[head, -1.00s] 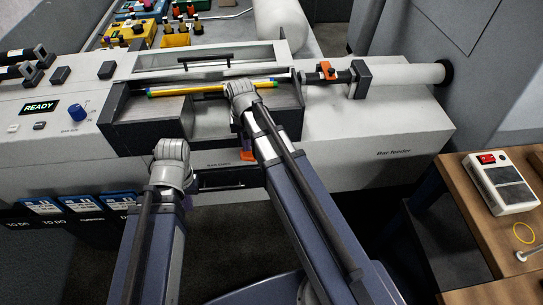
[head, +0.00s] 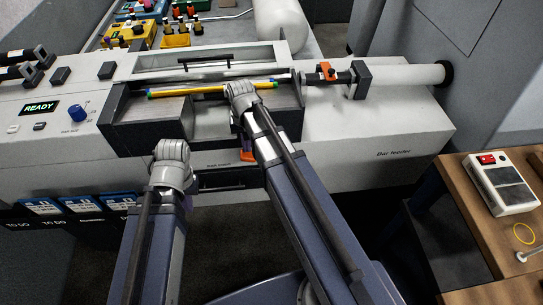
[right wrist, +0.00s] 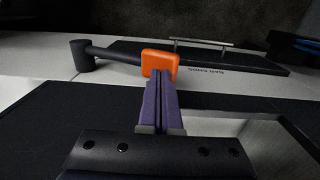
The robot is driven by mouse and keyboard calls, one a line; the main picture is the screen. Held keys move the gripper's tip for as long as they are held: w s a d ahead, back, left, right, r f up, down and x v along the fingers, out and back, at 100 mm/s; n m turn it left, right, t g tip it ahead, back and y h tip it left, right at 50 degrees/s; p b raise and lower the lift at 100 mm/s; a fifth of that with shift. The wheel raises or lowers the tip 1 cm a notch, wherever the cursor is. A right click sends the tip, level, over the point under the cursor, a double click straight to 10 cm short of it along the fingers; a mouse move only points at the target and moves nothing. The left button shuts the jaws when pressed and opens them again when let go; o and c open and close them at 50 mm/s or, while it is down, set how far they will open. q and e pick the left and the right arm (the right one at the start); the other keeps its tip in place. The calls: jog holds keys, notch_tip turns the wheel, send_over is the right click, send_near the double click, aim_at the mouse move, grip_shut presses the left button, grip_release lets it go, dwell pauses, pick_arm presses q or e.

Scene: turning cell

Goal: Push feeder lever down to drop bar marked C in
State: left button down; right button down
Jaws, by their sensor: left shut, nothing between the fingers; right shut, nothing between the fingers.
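The feeder lever is a dark rod with an orange knob (right wrist: 160,63) in the right wrist view. In the head view an orange part (head: 246,154) shows low on the feeder's front, partly hidden by my right arm. The purple fingers of my right gripper (right wrist: 160,76) are shut and empty, with their tips at the knob; contact is hard to judge. A yellow bar (head: 205,90) with coloured ends lies in the feeder's open trough; no letter is legible. My left gripper (head: 172,151) is over the feeder's front edge, left of the right arm, its fingers hidden.
The bar feeder (head: 385,130) has a lit READY display (head: 41,107) and a blue knob (head: 77,112). Blue cards (head: 81,204) hang at left. A wooden table (head: 480,225) with a white box (head: 503,184) stands at right. Yellow bins (head: 176,40) are behind.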

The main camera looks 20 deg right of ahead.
jog(key=shift+f, duration=0.15)
dwell(0.5)
jog(key=shift+f+b, duration=0.9)
jog(key=shift+b, duration=0.15)
jog(key=shift+f+b, duration=0.95)
jog(key=shift+f, duration=0.05)
